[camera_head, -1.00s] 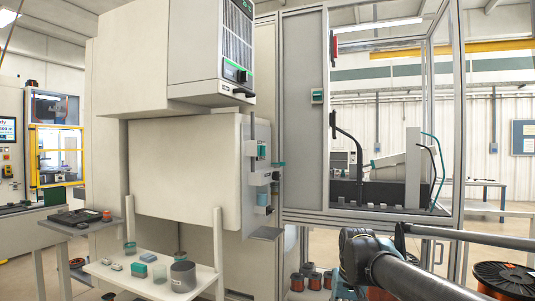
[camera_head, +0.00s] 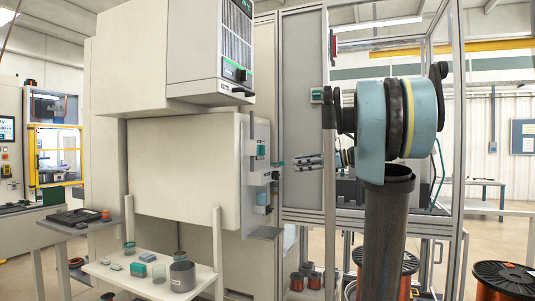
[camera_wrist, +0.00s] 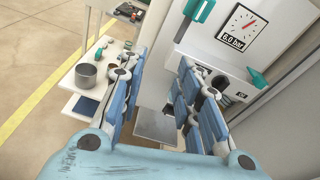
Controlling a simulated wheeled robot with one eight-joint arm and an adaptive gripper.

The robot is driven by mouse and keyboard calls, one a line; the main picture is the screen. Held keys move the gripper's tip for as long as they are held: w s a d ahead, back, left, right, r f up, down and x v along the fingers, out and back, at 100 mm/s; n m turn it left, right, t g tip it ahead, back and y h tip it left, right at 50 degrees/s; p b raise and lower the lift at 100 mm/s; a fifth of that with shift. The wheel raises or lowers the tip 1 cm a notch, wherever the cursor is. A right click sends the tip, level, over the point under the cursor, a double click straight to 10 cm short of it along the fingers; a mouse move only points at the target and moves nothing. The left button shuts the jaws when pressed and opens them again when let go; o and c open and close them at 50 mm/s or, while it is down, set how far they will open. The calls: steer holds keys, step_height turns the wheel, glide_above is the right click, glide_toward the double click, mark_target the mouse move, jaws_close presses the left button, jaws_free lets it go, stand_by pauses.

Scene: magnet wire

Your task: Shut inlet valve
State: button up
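The service panel on the machine's side carries a pressure gauge (camera_wrist: 243,25) reading 6.0 bar in the wrist view. A teal lever (camera_wrist: 198,11) is above left of the gauge, and a second teal handle (camera_wrist: 258,79) is below it, beside the right finger. No label shows which is the inlet valve. My gripper (camera_head: 299,163) is just right of the panel, apart from it. In the wrist view my gripper (camera_wrist: 158,70) has its fingers spread with nothing between them.
A white shelf (camera_head: 160,288) holds a grey pot (camera_head: 183,275) and small containers, below left of the panel. An aluminium-framed enclosure (camera_head: 460,130) stands behind my arm. Copper wire spools (camera_head: 503,281) are at lower right. Floor beyond the shelf is free.

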steer(key=m+t+y, duration=0.1)
steer(key=m+y, duration=0.1)
glide_toward(263, 150)
steer(key=x, duration=0.8)
steer(key=shift+w+r, duration=0.2)
steer(key=shift+w, duration=0.25)
steer(key=shift+a, duration=0.15)
